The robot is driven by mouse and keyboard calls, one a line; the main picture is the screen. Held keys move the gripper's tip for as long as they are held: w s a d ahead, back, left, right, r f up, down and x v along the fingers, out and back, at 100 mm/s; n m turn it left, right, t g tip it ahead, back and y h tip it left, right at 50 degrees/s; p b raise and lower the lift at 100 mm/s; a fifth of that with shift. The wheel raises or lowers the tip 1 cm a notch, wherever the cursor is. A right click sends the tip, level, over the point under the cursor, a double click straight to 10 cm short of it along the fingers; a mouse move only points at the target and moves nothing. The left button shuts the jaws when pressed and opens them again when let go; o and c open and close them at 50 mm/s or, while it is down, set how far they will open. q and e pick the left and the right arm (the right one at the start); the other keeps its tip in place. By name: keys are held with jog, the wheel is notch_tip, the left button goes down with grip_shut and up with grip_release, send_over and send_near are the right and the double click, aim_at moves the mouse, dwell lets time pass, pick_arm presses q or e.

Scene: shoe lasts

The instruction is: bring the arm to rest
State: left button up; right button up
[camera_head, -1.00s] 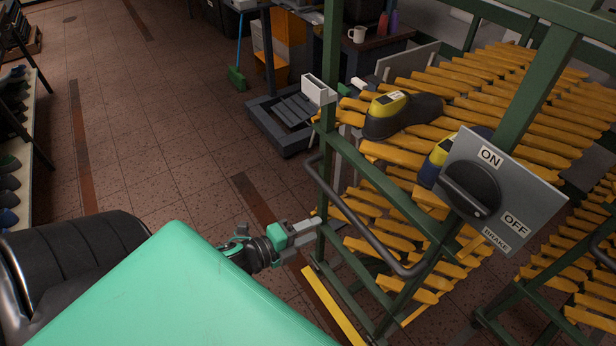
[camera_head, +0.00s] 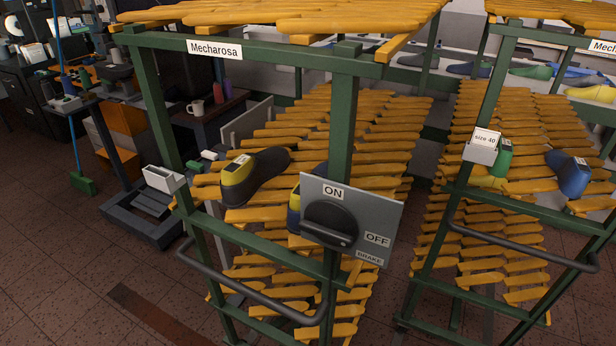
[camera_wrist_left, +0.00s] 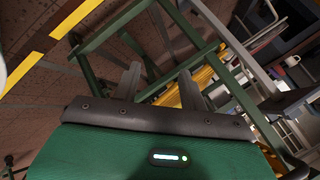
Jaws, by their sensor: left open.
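My left gripper (camera_wrist_left: 160,72) shows only in the left wrist view. Its two grey fingers are apart, and nothing is held between them. Green frame bars and yellow slats of a rack show behind the fingers; I cannot tell the exact distance to them. Neither arm is in the head view. In the head view the green rack (camera_head: 350,130) carries a panel with a black brake knob (camera_head: 330,224), marked ON and OFF. A dark shoe last with a yellow heel (camera_head: 262,172) lies on its slats, and another yellow and blue one is partly hidden behind the panel.
A second rack (camera_head: 435,270) stands to the right with a blue last (camera_head: 570,174) and a label box (camera_head: 482,150). A curved handle (camera_head: 245,292) sticks out from the near rack. A workbench with a mug (camera_head: 196,107) is behind. Floor at lower left is clear.

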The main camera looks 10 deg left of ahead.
pick_arm(q)
jog(key=s+d+f+n+g, duration=0.3)
jog(key=s+f+n+g, duration=0.15)
jog(key=s+f, duration=0.85)
jog(key=s+d+f+n+g, duration=0.2)
jog(key=s+d+f, duration=0.1)
jog(key=s, duration=0.4)
jog(key=s+d+f+n+g, duration=0.1)
jog(key=s+d+f+n, duration=0.1)
jog(key=s+f, duration=0.4)
jog(key=shift+s+d+g, duration=0.35)
jog(key=shift+d, duration=0.45)
jog(key=shift+n, duration=0.25)
